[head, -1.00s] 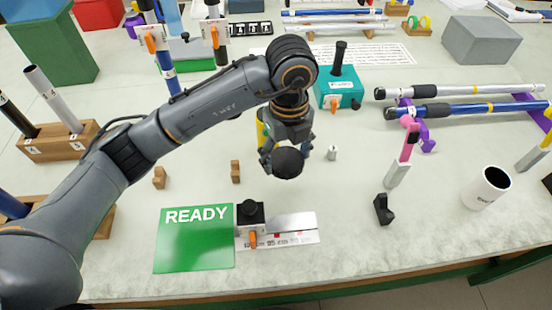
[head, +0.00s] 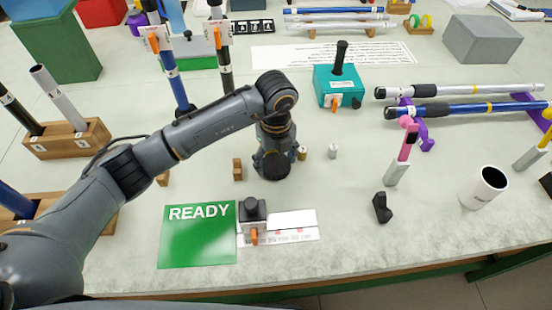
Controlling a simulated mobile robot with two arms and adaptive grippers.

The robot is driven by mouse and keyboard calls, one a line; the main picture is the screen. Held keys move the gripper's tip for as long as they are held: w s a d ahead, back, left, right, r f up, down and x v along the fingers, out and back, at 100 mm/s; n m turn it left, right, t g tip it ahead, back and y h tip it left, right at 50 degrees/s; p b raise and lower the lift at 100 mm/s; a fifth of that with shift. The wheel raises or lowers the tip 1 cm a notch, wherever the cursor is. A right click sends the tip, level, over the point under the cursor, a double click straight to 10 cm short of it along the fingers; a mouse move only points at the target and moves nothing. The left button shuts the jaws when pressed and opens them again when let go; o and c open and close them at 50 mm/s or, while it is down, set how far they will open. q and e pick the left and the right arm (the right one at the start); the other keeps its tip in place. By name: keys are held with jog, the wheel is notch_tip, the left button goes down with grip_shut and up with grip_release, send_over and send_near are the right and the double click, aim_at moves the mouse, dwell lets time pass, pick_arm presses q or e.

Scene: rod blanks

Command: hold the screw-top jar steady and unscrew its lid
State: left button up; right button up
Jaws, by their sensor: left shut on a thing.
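My left gripper (head: 271,170) points down near the middle of the table, low over the top. It is shut on a dark round thing that looks like the jar's lid; the fingers and wrist hide most of it. The jar's body cannot be made out and may be hidden behind my gripper. My right gripper is not in view.
A small brass cylinder (head: 303,153) and a silver one (head: 333,151) stand just right of my gripper. A wooden block (head: 238,169) is close on its left. The green READY mat (head: 197,235) and a black-knobbed fixture (head: 252,213) lie in front.

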pick_arm(q)
jog(key=shift+f, duration=0.15)
jog(key=o, duration=1)
